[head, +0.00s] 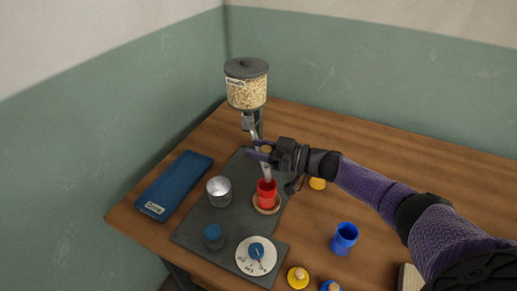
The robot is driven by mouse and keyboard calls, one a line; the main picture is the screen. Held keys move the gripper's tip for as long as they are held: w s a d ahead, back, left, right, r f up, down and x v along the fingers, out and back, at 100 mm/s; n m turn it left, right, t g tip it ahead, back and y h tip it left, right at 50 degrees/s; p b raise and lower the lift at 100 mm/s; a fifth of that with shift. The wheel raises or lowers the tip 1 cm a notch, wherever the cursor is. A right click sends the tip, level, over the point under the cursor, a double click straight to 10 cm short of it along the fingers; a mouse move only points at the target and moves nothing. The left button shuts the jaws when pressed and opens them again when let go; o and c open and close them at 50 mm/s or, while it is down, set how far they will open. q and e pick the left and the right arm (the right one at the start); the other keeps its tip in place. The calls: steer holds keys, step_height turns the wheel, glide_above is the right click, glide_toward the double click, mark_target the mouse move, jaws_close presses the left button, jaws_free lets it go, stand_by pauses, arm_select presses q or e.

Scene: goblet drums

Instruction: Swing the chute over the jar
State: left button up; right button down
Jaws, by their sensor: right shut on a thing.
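A dispenser with a dark lid and a clear hopper of pale grains (246,92) stands at the back of the dark mat. Its grey metal chute (266,172) slopes down from under the hopper. The chute's lower end appears at or just above the mouth of a red jar (267,195), which stands on a round wooden coaster. My right gripper (262,151) is shut on the chute around its middle, near a small tan knob, and hides part of it. Whether the chute's tip touches the jar cannot be told. My left gripper is out of view.
A metal cup (219,192) stands left of the red jar. A blue-topped container (213,237) and a white dial (256,256) are at the mat's front. A blue case (172,185) lies left. A blue cup (344,238) and yellow item (318,183) are right.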

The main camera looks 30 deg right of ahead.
steer(key=shift+c, duration=1.6)
jaws_free()
steer(key=shift+d, duration=0.1)
steer(key=p+v, duration=0.1)
steer(key=v, duration=0.9)
